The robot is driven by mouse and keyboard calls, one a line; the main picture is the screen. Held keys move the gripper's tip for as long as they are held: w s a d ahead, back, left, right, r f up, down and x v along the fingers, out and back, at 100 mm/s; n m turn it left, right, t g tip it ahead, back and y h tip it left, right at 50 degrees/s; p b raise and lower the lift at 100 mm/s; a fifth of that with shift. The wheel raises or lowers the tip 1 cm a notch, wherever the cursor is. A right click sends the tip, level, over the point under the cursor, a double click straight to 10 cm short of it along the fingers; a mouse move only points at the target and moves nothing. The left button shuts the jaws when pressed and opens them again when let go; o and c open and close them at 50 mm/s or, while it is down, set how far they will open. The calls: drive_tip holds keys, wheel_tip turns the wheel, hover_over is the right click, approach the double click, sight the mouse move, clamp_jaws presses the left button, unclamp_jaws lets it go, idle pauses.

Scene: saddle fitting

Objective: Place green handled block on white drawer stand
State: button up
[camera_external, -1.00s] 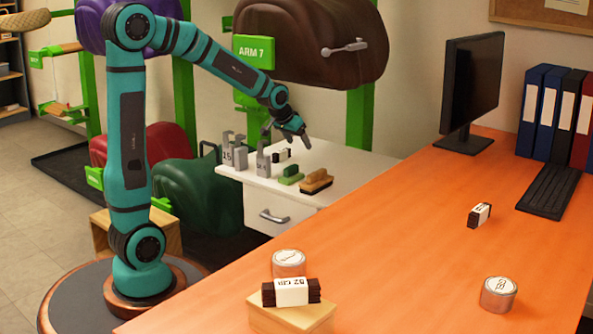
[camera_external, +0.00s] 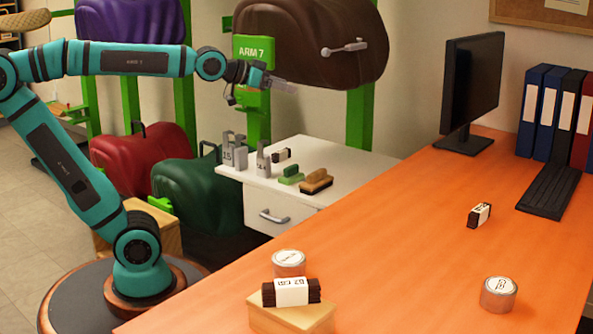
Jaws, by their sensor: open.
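The green handled block (camera_external: 291,175) sits on top of the white drawer stand (camera_external: 341,163), towards its front edge. It is upright with its handle on top, and nothing holds it. My gripper (camera_external: 288,84) is open and empty. It is raised well above the stand, in front of the brown saddle, and points to the right. It is clear of the block.
On the stand, a brown handled block (camera_external: 317,182) is right of the green one. Grey metal pieces (camera_external: 235,153) and a small dark bundle (camera_external: 281,155) stand nearby. The orange desk (camera_external: 400,255) holds tins, a monitor (camera_external: 473,84) and binders. The brown saddle (camera_external: 310,45) hangs behind my gripper.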

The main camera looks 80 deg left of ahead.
drive_tip(key=s+d+r+m+t+h, duration=0.1)
drive_tip(key=s+d+r+t, duration=0.1)
drive_tip(key=s+d+r, duration=0.1)
drive_tip(key=s+d+r+m+t+h, duration=0.1)
drive_tip(key=s+d+r, duration=0.3)
drive_tip(key=s, duration=0.4)
drive_tip(key=shift+s+d+t+h, duration=0.25)
drive_tip(key=shift+d+t+h, duration=0.2)
drive_tip(key=shift+d, duration=0.45)
